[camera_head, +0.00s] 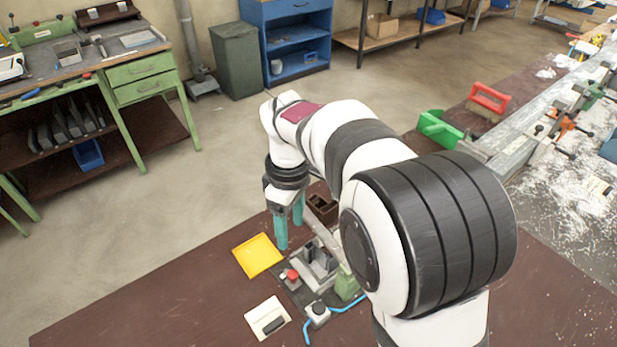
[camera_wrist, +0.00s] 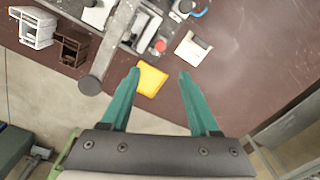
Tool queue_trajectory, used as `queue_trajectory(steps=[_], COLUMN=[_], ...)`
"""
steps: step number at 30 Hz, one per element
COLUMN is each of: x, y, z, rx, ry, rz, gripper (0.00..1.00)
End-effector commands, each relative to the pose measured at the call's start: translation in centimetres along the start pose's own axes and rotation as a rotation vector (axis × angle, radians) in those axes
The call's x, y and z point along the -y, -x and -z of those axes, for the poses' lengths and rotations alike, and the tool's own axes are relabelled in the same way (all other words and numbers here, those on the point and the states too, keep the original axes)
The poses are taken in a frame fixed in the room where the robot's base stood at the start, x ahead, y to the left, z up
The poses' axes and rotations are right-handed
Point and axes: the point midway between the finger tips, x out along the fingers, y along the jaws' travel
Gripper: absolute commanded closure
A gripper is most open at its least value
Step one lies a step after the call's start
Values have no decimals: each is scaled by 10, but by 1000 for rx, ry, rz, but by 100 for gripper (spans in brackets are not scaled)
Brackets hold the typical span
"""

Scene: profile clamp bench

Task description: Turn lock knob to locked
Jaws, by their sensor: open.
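A dark clamp fixture (camera_head: 318,268) stands on the brown bench, partly hidden behind my arm. A red round knob or button (camera_head: 292,277) sits on its near left side, and also shows in the wrist view (camera_wrist: 160,46). A dark-topped round part (camera_head: 318,310) stands at the fixture's front beside a blue cable. I cannot tell which of these is the lock knob, or its setting. A grey bar with a round end (camera_wrist: 91,85) reaches out from the fixture. My gripper (camera_head: 290,235) has teal fingers pointing down, open and empty, apart from the fixture; both fingers show in the wrist view (camera_wrist: 160,73).
A yellow tray (camera_head: 257,256) lies left of the fixture. A white plate with a black block (camera_head: 268,322) lies in front. A dark brown box (camera_head: 322,208) stands behind the fixture, beside my gripper. The bench's left part (camera_head: 160,310) is clear.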

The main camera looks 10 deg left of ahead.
Motion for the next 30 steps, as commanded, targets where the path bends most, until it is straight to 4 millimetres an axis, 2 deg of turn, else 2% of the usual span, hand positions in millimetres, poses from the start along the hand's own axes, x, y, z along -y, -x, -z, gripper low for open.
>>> queue_trajectory(steps=[2, 12, 15, 21, 29, 30], x=[1, 1, 1, 1, 1, 1], y=[-14, -112, -131, -150, -152, -152], z=[-1, -2, -2, -2, -2, -2], rx=[3, 3, 2, 0, -1, -1], ry=[1, -5, -5, -6, -7, -7], rz=[4, 5, 4, 2, 2, 2], gripper=[38, 38, 38, 38, 38, 44])
